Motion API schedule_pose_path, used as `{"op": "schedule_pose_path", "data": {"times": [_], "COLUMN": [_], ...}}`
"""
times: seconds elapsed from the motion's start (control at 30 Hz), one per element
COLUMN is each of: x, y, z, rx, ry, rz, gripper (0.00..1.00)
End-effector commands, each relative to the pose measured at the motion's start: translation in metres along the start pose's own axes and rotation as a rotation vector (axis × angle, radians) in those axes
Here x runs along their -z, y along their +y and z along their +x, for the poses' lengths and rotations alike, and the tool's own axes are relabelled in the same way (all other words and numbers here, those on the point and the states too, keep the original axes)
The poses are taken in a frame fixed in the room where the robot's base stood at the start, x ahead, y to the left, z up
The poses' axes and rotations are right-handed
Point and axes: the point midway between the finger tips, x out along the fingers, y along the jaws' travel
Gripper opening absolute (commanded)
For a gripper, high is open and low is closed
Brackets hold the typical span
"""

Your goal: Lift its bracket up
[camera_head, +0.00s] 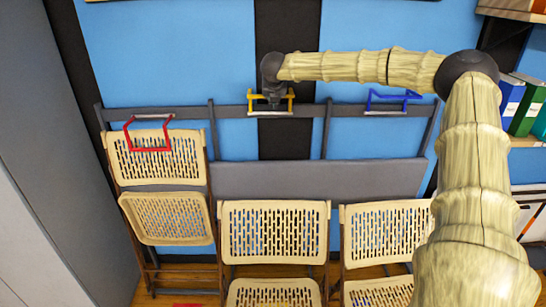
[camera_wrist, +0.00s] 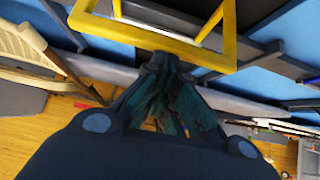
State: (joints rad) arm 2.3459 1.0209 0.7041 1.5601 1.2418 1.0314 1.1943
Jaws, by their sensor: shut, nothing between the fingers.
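A grey rack rail (camera_head: 228,112) on the blue wall carries three brackets. The yellow bracket (camera_head: 288,97) is in the middle, and its bars cross the top of the wrist view (camera_wrist: 205,57). My gripper (camera_head: 273,103) is at this bracket, pointing down, with its fingers shut and empty. In the wrist view my fingertips (camera_wrist: 172,60) end close to a yellow bar; I cannot tell whether they touch. The red bracket (camera_head: 150,150) hangs down over the back of a tan chair (camera_head: 165,168) at the left. The blue bracket (camera_head: 393,96) sticks out at the right.
Two more tan chairs, one in the middle (camera_head: 274,215) and one at the right (camera_head: 385,218), stand below a grey panel (camera_head: 310,178). A grey cabinet (camera_head: 75,130) stands at the left. Binders (camera_head: 525,105) fill a shelf at the right. My arm covers part of the right side.

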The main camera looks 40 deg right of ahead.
Motion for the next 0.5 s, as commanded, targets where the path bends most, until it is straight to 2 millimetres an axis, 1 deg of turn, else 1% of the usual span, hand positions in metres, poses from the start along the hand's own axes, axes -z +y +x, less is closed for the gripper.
{"op": "schedule_pose_path", "data": {"times": [0.03,0.2,0.33,0.5], "x": [-0.009,-0.021,-0.026,-0.028], "y": [0.0,0.0,0.0,0.001], "z": [-0.003,-0.005,-0.008,-0.01], "rx": [-0.001,-0.003,-0.006,-0.009], "ry": [-0.01,-0.018,-0.024,-0.025], "rz": [0.001,0.004,0.006,0.006], "gripper": [0.0,0.0,0.0,0.0]}}
